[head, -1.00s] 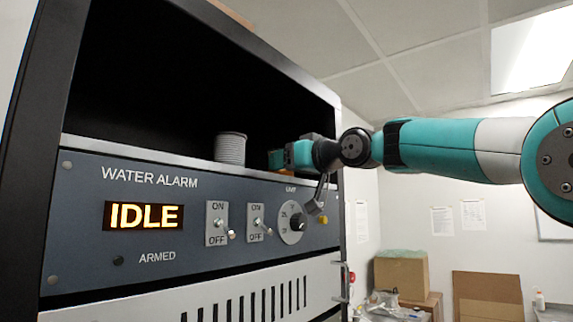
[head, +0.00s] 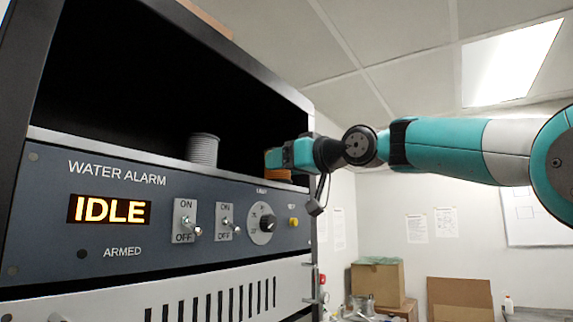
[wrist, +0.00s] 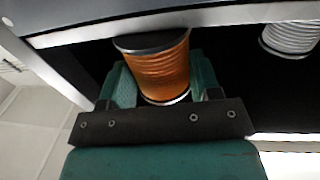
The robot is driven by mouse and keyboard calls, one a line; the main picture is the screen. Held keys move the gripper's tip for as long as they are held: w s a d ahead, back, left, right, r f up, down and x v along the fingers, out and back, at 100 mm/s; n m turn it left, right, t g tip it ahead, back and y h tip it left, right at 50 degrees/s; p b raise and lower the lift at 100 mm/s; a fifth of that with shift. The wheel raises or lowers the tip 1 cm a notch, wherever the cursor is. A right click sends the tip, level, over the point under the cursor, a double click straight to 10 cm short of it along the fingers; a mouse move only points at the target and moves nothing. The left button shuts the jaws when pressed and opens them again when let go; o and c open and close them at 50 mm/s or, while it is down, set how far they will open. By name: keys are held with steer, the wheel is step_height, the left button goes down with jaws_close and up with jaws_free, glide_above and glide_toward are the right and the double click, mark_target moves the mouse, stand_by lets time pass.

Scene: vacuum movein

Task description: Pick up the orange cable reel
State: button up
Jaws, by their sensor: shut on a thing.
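The orange cable reel (wrist: 160,70) has ribbed orange windings and dark end discs. In the wrist view it sits between the two teal fingers of my gripper (wrist: 158,88), which is shut on it. In the head view a part of the orange reel (head: 271,160) shows at the left end of my gripper (head: 280,157), at the right end of the shelf opening above the panel. The rest of the reel is hidden behind the gripper there. I cannot tell whether it touches the shelf.
A grey-white ribbed reel (head: 203,150) stands on the shelf to the left; it also shows in the wrist view (wrist: 290,38). Below is the water alarm panel (head: 110,215) with switches and a dial (head: 262,224). Cardboard boxes (head: 378,285) stand at the back right.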

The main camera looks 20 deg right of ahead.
steer(key=o, duration=1.1)
steer(key=shift+a, duration=0.1)
steer(key=b+v, duration=0.6)
steer(key=v, duration=1.1)
steer(key=shift+s+b, duration=0.15)
steer(key=shift+b, duration=0.15)
